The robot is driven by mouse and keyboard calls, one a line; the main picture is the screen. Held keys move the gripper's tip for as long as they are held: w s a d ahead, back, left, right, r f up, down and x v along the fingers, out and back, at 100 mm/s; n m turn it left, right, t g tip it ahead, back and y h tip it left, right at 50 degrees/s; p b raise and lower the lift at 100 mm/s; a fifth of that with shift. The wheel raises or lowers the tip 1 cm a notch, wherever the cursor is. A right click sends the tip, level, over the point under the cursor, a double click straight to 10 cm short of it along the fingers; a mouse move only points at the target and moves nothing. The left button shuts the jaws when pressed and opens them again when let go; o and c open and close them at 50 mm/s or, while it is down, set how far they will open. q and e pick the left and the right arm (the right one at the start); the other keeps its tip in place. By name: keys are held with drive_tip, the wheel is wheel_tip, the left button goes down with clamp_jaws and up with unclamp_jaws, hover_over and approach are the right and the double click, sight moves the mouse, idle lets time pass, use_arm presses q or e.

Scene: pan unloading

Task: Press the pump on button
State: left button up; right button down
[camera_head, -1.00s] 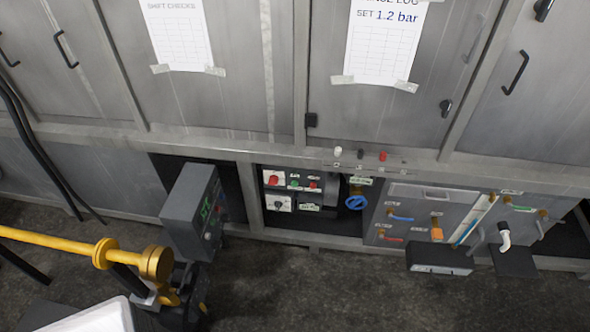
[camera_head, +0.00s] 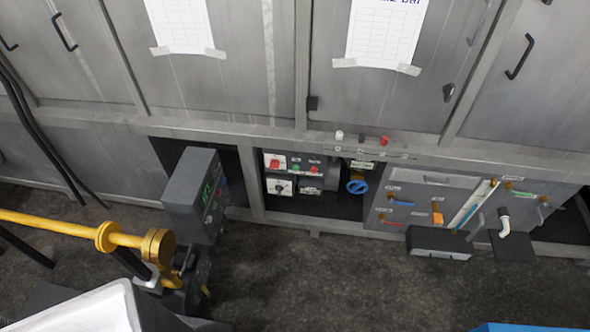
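A small control panel (camera_head: 291,187) sits in a recess under the grey cabinets. It carries a red switch (camera_head: 274,163) at upper left, a small green button (camera_head: 296,168) and a small red button (camera_head: 314,169). Their labels are too small to read, so I cannot tell which is the pump on button. A separate dark grey box (camera_head: 182,190) with a green display stands in front of the cabinets to the left. Neither of my grippers is in view.
A yellow flanged pipe (camera_head: 75,227) crosses at the left, above a white-edged object (camera_head: 85,312). A blue valve wheel (camera_head: 357,187) sits right of the panel; a valve board (camera_head: 420,210) is further right. A blue object (camera_head: 530,327) shows at the bottom. Dark floor (camera_head: 340,275) before the panel is clear.

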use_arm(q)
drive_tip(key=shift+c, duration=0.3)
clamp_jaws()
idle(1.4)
